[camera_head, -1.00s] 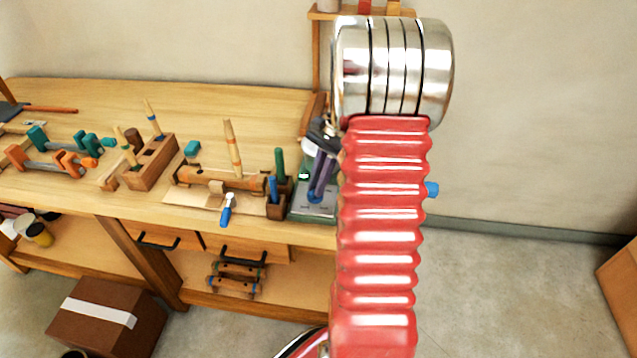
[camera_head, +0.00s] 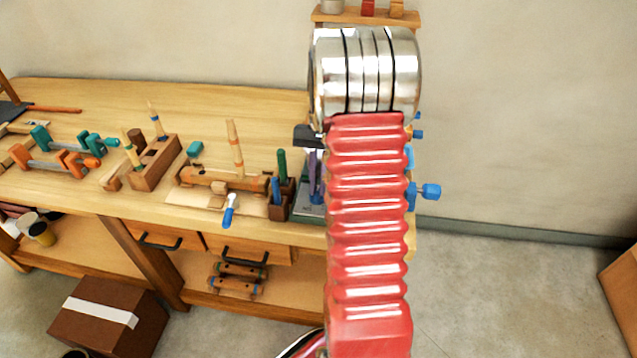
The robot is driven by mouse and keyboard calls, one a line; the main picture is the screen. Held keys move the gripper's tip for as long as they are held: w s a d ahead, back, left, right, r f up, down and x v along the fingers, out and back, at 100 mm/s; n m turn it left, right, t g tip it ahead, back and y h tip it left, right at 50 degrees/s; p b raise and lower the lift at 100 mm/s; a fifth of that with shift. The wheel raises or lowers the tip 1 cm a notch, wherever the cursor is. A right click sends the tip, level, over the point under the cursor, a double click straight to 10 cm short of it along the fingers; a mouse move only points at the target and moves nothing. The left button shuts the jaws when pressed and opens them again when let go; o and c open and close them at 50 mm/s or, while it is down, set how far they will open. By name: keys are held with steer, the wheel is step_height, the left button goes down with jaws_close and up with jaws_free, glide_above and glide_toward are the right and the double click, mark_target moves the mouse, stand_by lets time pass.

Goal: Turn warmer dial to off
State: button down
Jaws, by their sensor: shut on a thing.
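A dark grey part, which looks like part of my gripper (camera_head: 308,137), shows at the left edge of my arm, above the right end of the bench. My red sleeve and silver joint hide the rest of it. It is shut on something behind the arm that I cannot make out. Below it, a green and grey device (camera_head: 310,207) stands on the bench, partly covered by the arm. A slim purplish upright piece shows over it; I cannot tell what it belongs to. No warmer dial can be made out.
The wooden bench (camera_head: 60,185) holds a small rack with green and blue handles (camera_head: 279,207), a wooden tool block (camera_head: 155,165) and clamps (camera_head: 55,155). A blue knob (camera_head: 430,191) sticks out right of my arm. A cardboard box (camera_head: 105,318) is on the floor.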

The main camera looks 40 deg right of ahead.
steer(key=shift+w, duration=0.1)
steer(key=c, duration=1.8)
jaws_free()
steer(key=shift+r, duration=0.1)
steer(key=v, duration=1.3)
steer(key=shift+r, duration=0.2)
steer(key=shift+w+d, duration=0.1)
